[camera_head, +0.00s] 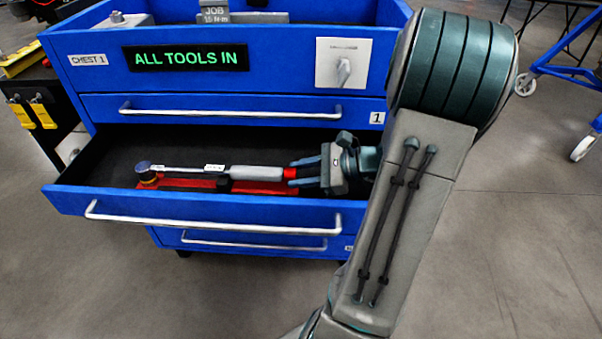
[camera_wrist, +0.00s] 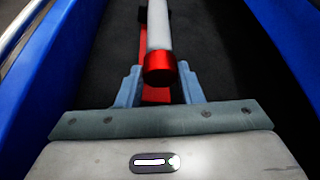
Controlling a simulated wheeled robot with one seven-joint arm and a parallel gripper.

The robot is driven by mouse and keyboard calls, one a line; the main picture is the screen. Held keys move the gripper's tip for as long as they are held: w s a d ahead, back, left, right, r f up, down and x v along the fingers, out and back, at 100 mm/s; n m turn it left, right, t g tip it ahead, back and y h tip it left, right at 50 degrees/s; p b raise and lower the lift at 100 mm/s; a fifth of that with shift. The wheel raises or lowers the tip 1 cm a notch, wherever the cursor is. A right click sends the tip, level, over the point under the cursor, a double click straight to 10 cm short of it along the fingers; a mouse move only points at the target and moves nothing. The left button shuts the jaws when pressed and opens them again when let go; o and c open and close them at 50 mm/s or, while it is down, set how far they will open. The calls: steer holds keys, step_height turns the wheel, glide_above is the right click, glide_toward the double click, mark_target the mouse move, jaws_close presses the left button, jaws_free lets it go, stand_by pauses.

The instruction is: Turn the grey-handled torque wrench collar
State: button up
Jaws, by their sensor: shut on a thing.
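The torque wrench (camera_head: 256,172) lies in the open drawer of the blue tool chest, its head to the left and its grey handle to the right. A red collar (camera_head: 289,174) sits at the handle's right end. A red rest (camera_head: 190,184) lies under the wrench. My gripper (camera_head: 291,172) comes in from the right with its fingers around the red collar. In the wrist view the collar (camera_wrist: 159,68) shows between the two blue-grey fingers (camera_wrist: 159,84), and the grey handle runs away beyond it. The exact finger contact is partly hidden.
The open drawer (camera_head: 200,207) has a dark floor, blue walls and a silver front handle. Its walls stand on both sides of my gripper in the wrist view. A shut drawer (camera_head: 225,108) is above. A white panel with a knob (camera_head: 343,65) is on the chest's upper right.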

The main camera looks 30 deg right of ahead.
steer(key=b, duration=0.1)
steer(key=n+b, duration=0.1)
steer(key=shift+s+f+n+t+b, duration=0.1)
steer(key=shift+f+n+t+b, duration=0.2)
steer(key=shift+f+t+b, duration=0.1)
steer(key=shift+a+r+n+t+b, duration=0.1)
steer(key=shift+r+n+t+b, duration=0.05)
steer(key=shift+n+t+b, duration=0.35)
steer(key=shift+r+h, duration=0.15)
steer(key=shift+h, duration=0.15)
steer(key=o, duration=1)
steer(key=shift+r, duration=0.1)
